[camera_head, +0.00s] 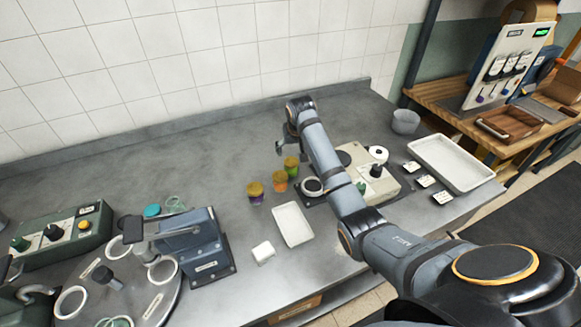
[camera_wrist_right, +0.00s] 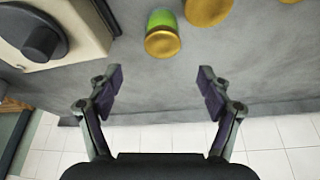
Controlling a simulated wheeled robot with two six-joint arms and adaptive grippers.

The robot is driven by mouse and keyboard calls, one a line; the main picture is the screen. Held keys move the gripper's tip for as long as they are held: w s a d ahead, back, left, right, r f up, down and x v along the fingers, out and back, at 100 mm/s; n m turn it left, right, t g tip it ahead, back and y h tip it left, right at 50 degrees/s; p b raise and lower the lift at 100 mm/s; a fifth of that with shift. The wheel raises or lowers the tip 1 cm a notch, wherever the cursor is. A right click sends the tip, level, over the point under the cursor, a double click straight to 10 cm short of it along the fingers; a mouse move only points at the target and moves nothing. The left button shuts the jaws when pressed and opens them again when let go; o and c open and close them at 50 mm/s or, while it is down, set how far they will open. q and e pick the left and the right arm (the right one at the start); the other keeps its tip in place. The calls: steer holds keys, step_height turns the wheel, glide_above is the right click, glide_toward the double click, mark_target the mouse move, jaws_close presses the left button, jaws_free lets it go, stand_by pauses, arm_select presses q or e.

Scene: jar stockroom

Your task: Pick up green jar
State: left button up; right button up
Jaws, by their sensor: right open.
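The green jar (camera_head: 291,167) stands upright on the grey counter, with a gold-yellow lid. In the right wrist view the green jar (camera_wrist_right: 162,35) shows from above, beyond the fingertips and roughly centred between them. My right gripper (camera_head: 283,145) is above the counter on the wall side of the jar. Its two fingers are spread and empty in the wrist view (camera_wrist_right: 157,88), apart from the jar. My left gripper is not in view.
An orange jar (camera_head: 280,182) and a purple jar (camera_head: 255,195) stand close to the green one. A beige device with a black knob (camera_wrist_right: 42,38) is on its other side. A white tray (camera_head: 293,225) lies in front. The counter towards the tiled wall is clear.

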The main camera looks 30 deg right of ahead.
mark_target(291, 161)
steer(key=x, duration=0.3)
steer(key=shift+w+a, duration=0.1)
steer(key=x, duration=0.1)
steer(key=p+x, duration=0.1)
steer(key=shift+f, duration=0.45)
steer(key=shift+s+x, duration=0.2)
steer(key=shift+x, duration=1.05)
steer(key=shift+w+a+f, duration=0.1)
steer(key=shift+w+f, duration=0.2)
steer(key=shift+f, duration=0.25)
steer(key=shift+s+r, duration=0.1)
steer(key=shift+s, duration=0.05)
steer(key=c, duration=0.3)
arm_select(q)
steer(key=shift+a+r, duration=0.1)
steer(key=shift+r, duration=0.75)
arm_select(e)
steer(key=c, duration=1.2)
steer(key=shift+o, duration=0.2)
